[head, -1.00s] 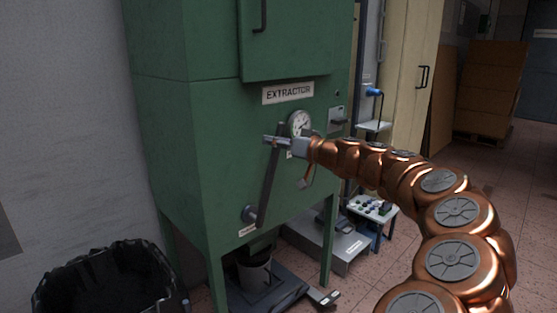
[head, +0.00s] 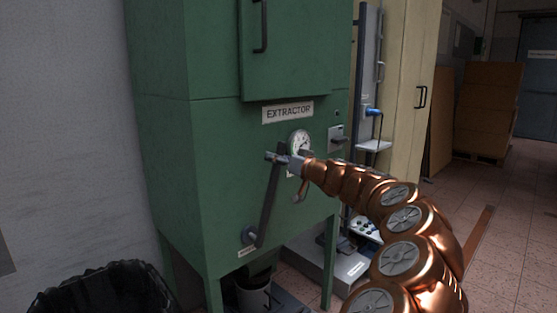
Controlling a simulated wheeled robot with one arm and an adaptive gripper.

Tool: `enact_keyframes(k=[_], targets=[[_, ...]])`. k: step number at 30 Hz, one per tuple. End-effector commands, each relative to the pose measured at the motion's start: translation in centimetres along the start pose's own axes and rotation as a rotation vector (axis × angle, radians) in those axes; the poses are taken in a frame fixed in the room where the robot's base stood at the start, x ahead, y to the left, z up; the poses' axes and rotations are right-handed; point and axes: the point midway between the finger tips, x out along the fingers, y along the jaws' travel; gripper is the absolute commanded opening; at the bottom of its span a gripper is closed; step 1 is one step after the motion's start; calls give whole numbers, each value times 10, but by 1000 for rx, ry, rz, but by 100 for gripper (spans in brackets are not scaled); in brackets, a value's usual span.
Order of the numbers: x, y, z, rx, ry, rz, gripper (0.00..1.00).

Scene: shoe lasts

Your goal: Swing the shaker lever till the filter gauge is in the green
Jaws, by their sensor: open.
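The green extractor cabinet (head: 180,150) stands in the middle left with an "EXTRACTOR" label on its front. The dark shaker lever (head: 268,205) rises from a pivot (head: 250,234) low on the front and leans slightly right. My gripper (head: 276,157) is open at the lever's upper end, its fingers around or beside the top; I cannot tell whether they touch it. The round white filter gauge (head: 299,139) is just above and right of my gripper. Its lower part is partly hidden by my wrist, and its needle and colours are too small to read.
A bin with a black liner (head: 105,290) stands at the lower left. A grey bucket (head: 254,293) sits under the cabinet. A small shelf (head: 374,146), a cream locker (head: 405,90) and stacked brown boxes (head: 482,110) stand to the right. Tiled floor lies open at right.

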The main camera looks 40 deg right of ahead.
Motion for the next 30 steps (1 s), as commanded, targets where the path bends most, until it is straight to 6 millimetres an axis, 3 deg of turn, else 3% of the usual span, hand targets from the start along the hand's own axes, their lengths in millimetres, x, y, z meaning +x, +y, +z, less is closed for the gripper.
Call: enact_keyframes(k=[8, 22, 30], targets=[[1, 0, 0, 0, 0, 0, 50], [0, 0, 0, 1, 0, 0, 1], [0, 0, 1, 1, -1, 0, 0]])
